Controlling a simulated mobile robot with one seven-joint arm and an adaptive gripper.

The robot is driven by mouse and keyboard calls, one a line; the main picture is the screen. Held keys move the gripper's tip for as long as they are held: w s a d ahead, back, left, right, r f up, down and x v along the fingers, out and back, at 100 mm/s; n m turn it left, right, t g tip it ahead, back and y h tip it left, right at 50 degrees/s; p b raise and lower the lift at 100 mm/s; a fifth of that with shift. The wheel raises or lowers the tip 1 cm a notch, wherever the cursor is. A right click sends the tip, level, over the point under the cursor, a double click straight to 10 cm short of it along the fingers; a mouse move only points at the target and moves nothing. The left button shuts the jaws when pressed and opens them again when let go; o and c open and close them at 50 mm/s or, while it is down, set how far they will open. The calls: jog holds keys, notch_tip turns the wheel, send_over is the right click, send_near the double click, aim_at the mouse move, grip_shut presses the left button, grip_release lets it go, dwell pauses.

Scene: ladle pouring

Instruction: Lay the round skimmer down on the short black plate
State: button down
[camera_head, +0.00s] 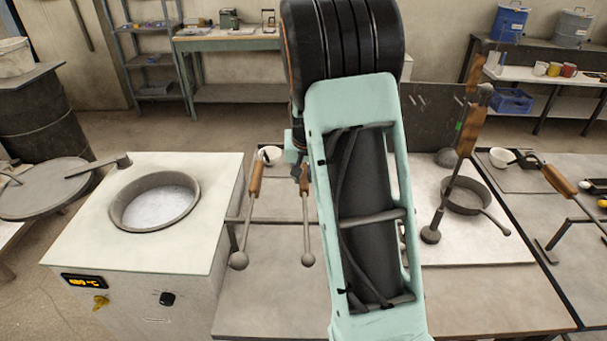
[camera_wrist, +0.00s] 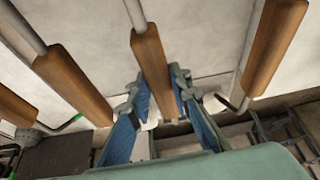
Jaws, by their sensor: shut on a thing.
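My gripper (camera_head: 298,162) is shut on the wooden handle (camera_wrist: 151,62) of a tool, with its blue finger pads on both sides of the handle in the wrist view. In the head view this tool (camera_head: 306,225) hangs down as a thin metal rod with a small rounded end. I cannot tell from its shape whether it is the round skimmer. A similar tool (camera_head: 247,222) stands to its left. Dark flat plates lie on the right table (camera_head: 513,182); I cannot tell which is the short black plate. My arm hides the middle of the table.
A white furnace (camera_head: 222,185) with a round crucible opening stands at left. More wooden handles (camera_wrist: 70,82) (camera_wrist: 272,45) flank the held one. The front table edge looks clear.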

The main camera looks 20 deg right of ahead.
jog(key=shift+f, duration=0.15)
dwell(0.6)
jog(key=c, duration=1.8)
grip_release()
jog(key=shift+o, duration=0.6)
jog(key=shift+s+f, duration=0.1)
jog(key=shift+f, duration=0.05)
jog(key=w+r+p+v, duration=0.1)
jog(key=p+v, duration=0.3)
jog(key=v, duration=1.4)
jog(key=shift+w+d+r, duration=0.35)
jog(key=shift+w, duration=0.25)
